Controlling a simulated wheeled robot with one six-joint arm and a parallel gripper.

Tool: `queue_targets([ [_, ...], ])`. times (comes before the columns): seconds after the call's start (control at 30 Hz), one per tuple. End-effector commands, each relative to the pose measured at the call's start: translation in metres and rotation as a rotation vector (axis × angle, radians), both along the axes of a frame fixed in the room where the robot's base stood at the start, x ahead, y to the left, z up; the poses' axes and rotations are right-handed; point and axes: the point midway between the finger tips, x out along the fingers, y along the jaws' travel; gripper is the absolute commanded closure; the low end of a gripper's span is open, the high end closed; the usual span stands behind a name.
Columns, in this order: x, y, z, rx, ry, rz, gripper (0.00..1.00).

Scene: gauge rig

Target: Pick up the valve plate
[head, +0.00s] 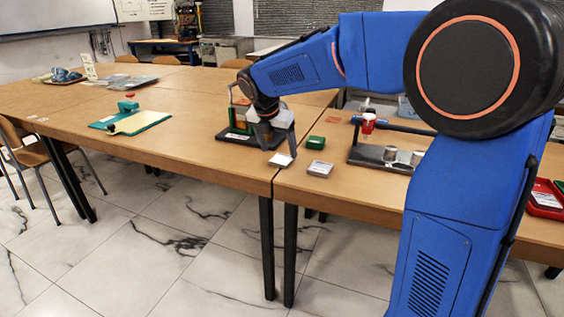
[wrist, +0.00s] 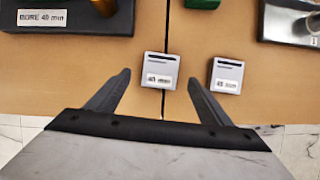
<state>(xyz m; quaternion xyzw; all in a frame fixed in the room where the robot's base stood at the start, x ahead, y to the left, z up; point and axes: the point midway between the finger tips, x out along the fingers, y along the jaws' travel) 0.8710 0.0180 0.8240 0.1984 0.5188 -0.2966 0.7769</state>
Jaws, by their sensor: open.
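Two small grey plates with white labels lie flat near the table's front edge; either could be the valve plate. The left plate (wrist: 160,71) sits by the seam between two tables, and the head view shows it too (head: 281,159). Its label ends in "mm"; the number is blurred. The right plate (wrist: 226,76) has a similar label and also shows in the head view (head: 320,168). My gripper (wrist: 160,76) is open and empty. In the wrist view its fingertips appear on either side of the left plate; I cannot tell how far above it they are.
A black base (wrist: 70,18) labelled "BORE 40 mm" stands behind left. A green block (head: 316,142) lies behind the right plate. A stand (head: 364,155) with a red part and metal cylinders is further right. A teal board (head: 145,122) lies left. Open tabletop surrounds the plates.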

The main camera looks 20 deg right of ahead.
Motion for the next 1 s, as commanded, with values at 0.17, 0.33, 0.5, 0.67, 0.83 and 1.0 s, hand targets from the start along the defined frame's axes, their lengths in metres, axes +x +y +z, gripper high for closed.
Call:
queue_targets([
  [0.17,0.006,-0.007,-0.025,-0.001,0.004,-0.002,0.27],
  [0.33,0.010,-0.010,-0.036,0.000,0.001,0.000,0.27],
  [0.5,0.010,-0.010,-0.037,0.000,0.000,0.000,0.27],
  [0.67,0.010,-0.010,-0.036,0.000,0.000,0.000,0.60],
  [0.83,0.010,-0.010,-0.036,0.000,0.000,0.000,0.75],
  [1.0,0.010,-0.010,-0.035,0.000,0.000,0.000,0.75],
])
